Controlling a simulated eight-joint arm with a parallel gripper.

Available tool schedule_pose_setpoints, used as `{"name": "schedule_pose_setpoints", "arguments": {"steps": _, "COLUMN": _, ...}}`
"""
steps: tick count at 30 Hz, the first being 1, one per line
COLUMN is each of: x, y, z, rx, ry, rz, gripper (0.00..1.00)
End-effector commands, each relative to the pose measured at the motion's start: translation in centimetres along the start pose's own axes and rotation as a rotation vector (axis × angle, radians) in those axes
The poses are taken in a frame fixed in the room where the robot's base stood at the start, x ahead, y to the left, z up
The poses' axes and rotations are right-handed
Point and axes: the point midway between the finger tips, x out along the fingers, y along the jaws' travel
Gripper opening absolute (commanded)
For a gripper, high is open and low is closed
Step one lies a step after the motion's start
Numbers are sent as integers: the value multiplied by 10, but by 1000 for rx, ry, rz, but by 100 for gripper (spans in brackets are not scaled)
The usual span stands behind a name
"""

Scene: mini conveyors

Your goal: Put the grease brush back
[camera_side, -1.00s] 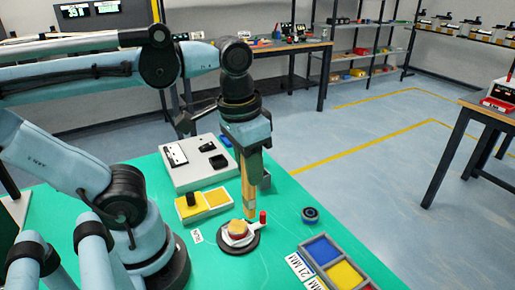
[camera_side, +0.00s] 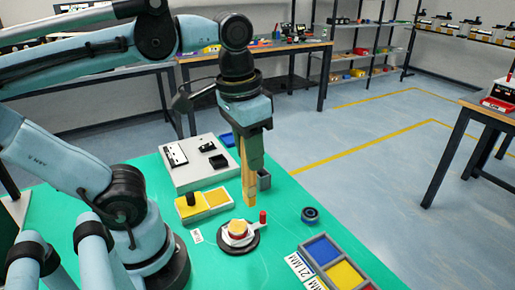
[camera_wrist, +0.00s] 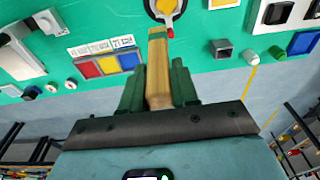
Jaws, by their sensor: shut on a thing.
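My gripper (camera_side: 252,150) is shut on the grease brush (camera_side: 249,185), a flat wooden-handled tool that hangs down from the jaws. In the wrist view my gripper (camera_wrist: 157,90) has its green fingers on either side of the brush (camera_wrist: 158,62). Its lower end is above a round black-based fixture (camera_side: 252,247) with a yellow top and a red-knobbed handle, and apart from it. A small grey square cup (camera_side: 265,180) stands just behind the brush, partly hidden by it; it shows open in the wrist view (camera_wrist: 222,54).
A white box (camera_side: 181,176) with black parts and a tray of yellow pads (camera_side: 216,197) stand to the left. A dark blue ring (camera_side: 310,215) lies to the right. A grey bin row (camera_side: 311,268) with coloured compartments stands at front right.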

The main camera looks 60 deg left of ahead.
Motion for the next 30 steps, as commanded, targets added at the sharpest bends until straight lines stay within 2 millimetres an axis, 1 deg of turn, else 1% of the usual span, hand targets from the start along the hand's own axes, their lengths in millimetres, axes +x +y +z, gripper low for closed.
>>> {"name": "schedule_pose_setpoints", "arguments": {"steps": 2, "x": 0, "y": -1, "z": -5, "rx": -2, "ry": 0, "rz": 0, "gripper": 0}}
{"name": "schedule_pose_setpoints", "arguments": {"steps": 5, "x": -1, "y": -5, "z": -19, "rx": -3, "ry": 1, "rz": 0, "gripper": 0}}
{"name": "schedule_pose_setpoints", "arguments": {"steps": 12, "x": 4, "y": -21, "z": -63, "rx": -5, "ry": 4, "rz": 1, "gripper": 0}}
{"name": "schedule_pose_setpoints", "arguments": {"steps": 16, "x": 8, "y": -30, "z": -81, "rx": -4, "ry": 6, "rz": 1, "gripper": 0}}
{"name": "schedule_pose_setpoints", "arguments": {"steps": 19, "x": 11, "y": -35, "z": -90, "rx": -2, "ry": 7, "rz": 1, "gripper": 0}}
{"name": "schedule_pose_setpoints", "arguments": {"steps": 23, "x": 16, "y": -44, "z": -96, "rx": -4, "ry": 7, "rz": 0, "gripper": 0}}
{"name": "schedule_pose_setpoints", "arguments": {"steps": 26, "x": 26, "y": -59, "z": -97, "rx": -8, "ry": 7, "rz": -1, "gripper": 0}}
{"name": "schedule_pose_setpoints", "arguments": {"steps": 30, "x": 43, "y": -88, "z": -99, "rx": -9, "ry": 7, "rz": 0, "gripper": 0}}
